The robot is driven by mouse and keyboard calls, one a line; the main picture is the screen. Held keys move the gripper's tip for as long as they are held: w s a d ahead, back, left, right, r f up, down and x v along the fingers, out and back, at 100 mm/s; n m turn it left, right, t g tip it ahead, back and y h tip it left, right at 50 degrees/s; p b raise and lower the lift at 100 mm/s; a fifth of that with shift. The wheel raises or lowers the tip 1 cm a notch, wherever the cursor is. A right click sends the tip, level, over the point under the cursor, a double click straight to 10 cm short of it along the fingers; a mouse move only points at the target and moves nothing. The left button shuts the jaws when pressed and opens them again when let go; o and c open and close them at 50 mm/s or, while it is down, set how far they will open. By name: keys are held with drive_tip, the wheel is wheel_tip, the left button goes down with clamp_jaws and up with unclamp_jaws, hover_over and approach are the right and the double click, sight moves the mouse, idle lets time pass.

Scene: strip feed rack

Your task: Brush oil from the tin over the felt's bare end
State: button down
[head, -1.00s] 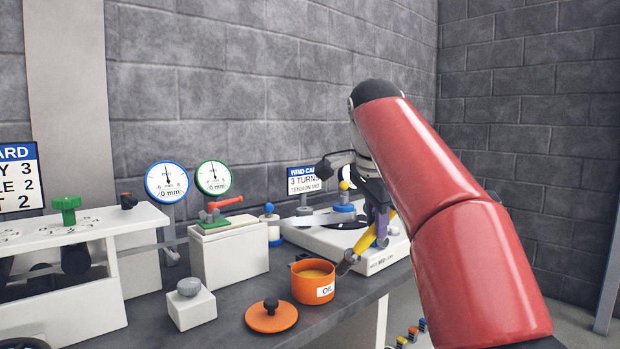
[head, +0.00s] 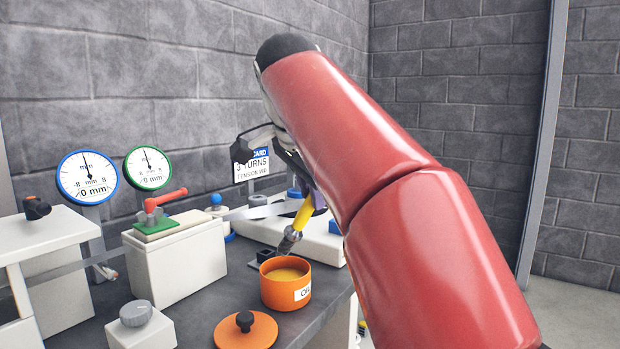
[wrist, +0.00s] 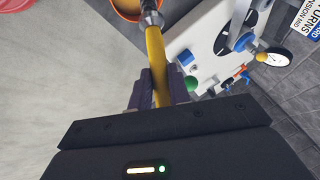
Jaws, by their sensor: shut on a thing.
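The brush (head: 303,214) has a yellow handle and a metal ferrule. My gripper (head: 316,198) is shut on its handle, and the brush is tilted with its head down. In the wrist view my gripper (wrist: 159,88) shows its two fingers around the handle. The orange oil tin (head: 285,292) is open, with yellowish oil inside. The brush head is just above the tin's far rim; I cannot tell whether it is over the oil. In the wrist view the tin (wrist: 124,14) is cut off at the top edge. I cannot make out the felt for certain.
The orange lid (head: 246,332) lies in front of the tin. A white block with a grey knob (head: 136,314) and a white box with a red lever (head: 176,262) stand to the left. The white winding unit (head: 314,243) is behind the tin. The bench edge is close on the right.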

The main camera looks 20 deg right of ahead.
drive_tip(key=shift+f+b, duration=2.05)
drive_tip(key=shift+f, duration=0.95)
drive_tip(key=shift+r, duration=0.1)
wheel_tip(320, 180, up, 5)
drive_tip(key=p, duration=0.4)
drive_tip(key=shift+f+p, duration=0.2)
drive_tip(key=shift+p, duration=0.2)
drive_tip(key=shift+r, duration=1.1)
